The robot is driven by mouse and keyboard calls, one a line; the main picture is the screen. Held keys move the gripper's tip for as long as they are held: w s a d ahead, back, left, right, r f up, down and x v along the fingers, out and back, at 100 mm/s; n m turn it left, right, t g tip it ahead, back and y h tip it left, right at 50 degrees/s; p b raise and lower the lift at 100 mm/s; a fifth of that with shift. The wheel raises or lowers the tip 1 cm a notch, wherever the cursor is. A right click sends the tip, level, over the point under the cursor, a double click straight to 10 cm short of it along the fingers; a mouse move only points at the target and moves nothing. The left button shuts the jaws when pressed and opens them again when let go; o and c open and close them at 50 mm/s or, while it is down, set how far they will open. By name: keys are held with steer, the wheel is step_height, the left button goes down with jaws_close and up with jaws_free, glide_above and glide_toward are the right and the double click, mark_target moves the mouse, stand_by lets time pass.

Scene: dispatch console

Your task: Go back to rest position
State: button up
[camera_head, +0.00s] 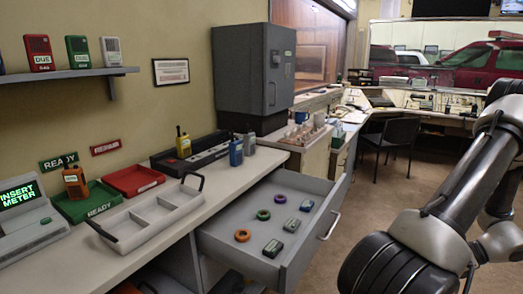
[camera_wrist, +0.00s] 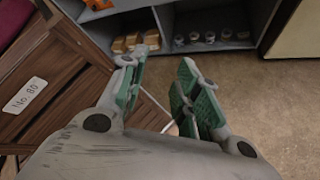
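My gripper (camera_wrist: 160,75) shows in the wrist view with its two green-padded fingers apart. Nothing is between them, so it is open and empty. Below and beyond it are brown floor, a grey shelf unit (camera_wrist: 218,15) and a wooden crate (camera_wrist: 60,85) marked "No 80" at the left. In the head view my arm fills the lower right, and my gripper is out of that frame.
A grey drawer (camera_head: 217,241) stands open from the counter (camera_head: 75,262), holding several rings and small devices. A two-handled tray (camera_head: 126,242), a green READY tray (camera_head: 75,213) and a red tray (camera_head: 112,183) sit on the counter. A chair (camera_head: 393,140) stands on the floor behind.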

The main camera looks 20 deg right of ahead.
steer(key=w+a+r+n+g+h, duration=0.2)
steer(key=a+r+n+g+h, duration=0.25)
steer(key=r+n, duration=0.55)
steer(key=w+a+r+n+g+h, duration=0.25)
steer(key=a+r+n, duration=0.25)
steer(key=r+n, duration=0.5)
steer(key=w+a+r+n+t+h, duration=0.1)
steer(key=a+r+n+t, duration=0.1)
steer(key=a+r+n, duration=0.3)
steer(key=a+r+n+t+h, duration=0.2)
steer(key=a+r+n, duration=0.4)
steer(key=a, duration=0.4)
steer(key=shift+w+a+n+t, duration=0.3)
steer(key=shift+w+n+t, duration=0.1)
steer(key=shift+n, duration=0.1)
